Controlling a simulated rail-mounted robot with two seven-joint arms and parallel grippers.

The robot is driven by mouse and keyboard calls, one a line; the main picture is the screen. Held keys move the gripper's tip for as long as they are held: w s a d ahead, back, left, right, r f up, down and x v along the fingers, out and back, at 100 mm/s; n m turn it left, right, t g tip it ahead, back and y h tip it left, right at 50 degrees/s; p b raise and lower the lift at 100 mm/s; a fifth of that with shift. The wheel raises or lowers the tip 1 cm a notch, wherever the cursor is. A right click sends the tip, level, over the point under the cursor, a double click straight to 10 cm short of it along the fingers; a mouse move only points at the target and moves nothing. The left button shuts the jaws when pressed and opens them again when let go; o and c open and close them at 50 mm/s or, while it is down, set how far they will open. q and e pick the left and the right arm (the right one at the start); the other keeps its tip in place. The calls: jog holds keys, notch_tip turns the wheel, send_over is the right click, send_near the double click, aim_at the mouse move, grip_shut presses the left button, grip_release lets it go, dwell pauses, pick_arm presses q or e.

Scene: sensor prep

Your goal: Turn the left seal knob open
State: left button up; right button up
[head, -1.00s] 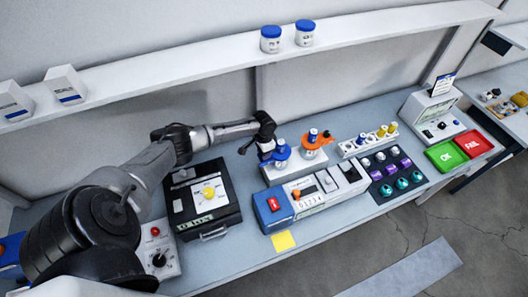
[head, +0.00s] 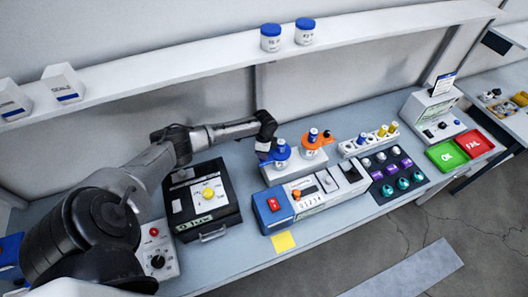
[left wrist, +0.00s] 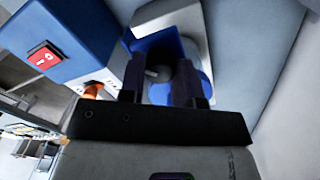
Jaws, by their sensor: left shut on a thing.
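The left seal knob (head: 281,152) is blue and sits on the left post of a light-grey unit at the back of the bench. My left gripper (head: 267,147) reaches it from the left and is shut on its blue part. In the left wrist view the two dark fingertips (left wrist: 158,88) stand against the blue knob (left wrist: 160,45), whose far side shows beyond them. The exact contact is partly hidden by the fingers. An orange knob (head: 315,140) sits on the right post of the same unit. My right gripper is not in view.
A blue-ended box with a red switch (head: 279,201) stands in front of the knobs. A white rack (head: 350,149) with several vials is to the right. A shelf (head: 200,70) runs above.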

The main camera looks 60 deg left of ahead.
pick_arm(q)
jog(key=shift+r, duration=0.1)
dwell(0.4)
jog(key=o, duration=0.9)
jog(key=shift+r, duration=0.15)
jog(key=r+b, duration=0.1)
jog(key=r, duration=0.5)
jog(key=r+b, duration=0.1)
jog(key=r, duration=0.6)
jog(key=shift+w+a+r, duration=0.2)
